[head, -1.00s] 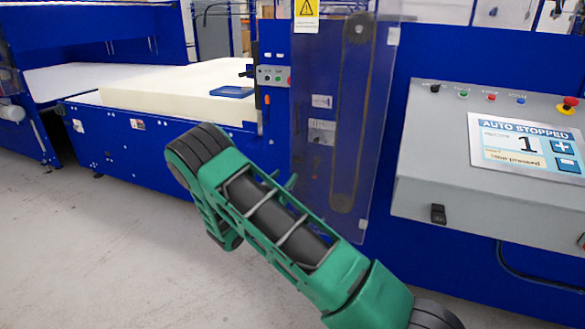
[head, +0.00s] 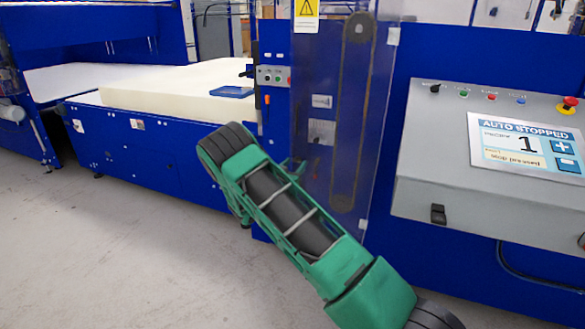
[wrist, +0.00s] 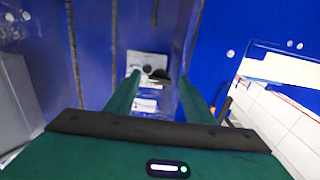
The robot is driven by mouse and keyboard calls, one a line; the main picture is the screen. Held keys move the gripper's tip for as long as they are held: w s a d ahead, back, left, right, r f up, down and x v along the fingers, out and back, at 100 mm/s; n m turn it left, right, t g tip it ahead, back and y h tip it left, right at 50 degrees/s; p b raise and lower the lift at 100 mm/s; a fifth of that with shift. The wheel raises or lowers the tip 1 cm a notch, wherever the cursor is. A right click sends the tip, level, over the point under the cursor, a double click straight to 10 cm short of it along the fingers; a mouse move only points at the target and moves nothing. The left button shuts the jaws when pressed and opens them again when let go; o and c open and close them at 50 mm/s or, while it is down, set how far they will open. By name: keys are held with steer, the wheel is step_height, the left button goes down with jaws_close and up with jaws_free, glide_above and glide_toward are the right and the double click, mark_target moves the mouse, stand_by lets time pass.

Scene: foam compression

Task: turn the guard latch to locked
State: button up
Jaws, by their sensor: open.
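The transparent guard panel (head: 362,95) stands upright in front of a belt. A small grey plate (head: 321,132) shows at its left side in the head view. In the wrist view this plate (wrist: 146,60) carries dark round parts and a dark handle-like piece (wrist: 159,75), which looks like the guard latch. Its turned position cannot be told. My gripper (wrist: 160,88) is open and empty, its two green fingers pointing at the plate with the dark piece between their lines. Whether they touch it cannot be told. In the head view my arm hides most of the gripper.
The grey control console (head: 480,210) at right has buttons, a red emergency stop (head: 568,104) and a screen (head: 528,145) reading "AUTO STOPPED" and 1. A cream foam block (head: 170,92) lies on the blue machine bed at left. The floor (head: 110,250) at front left is clear.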

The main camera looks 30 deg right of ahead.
steer(key=c, duration=1)
steer(key=shift+a, duration=0.1)
steer(key=shift+c, duration=0.2)
steer(key=shift+w+a+n, duration=0.1)
steer(key=shift+n, duration=8.8)
steer(key=shift+f, duration=0.1)
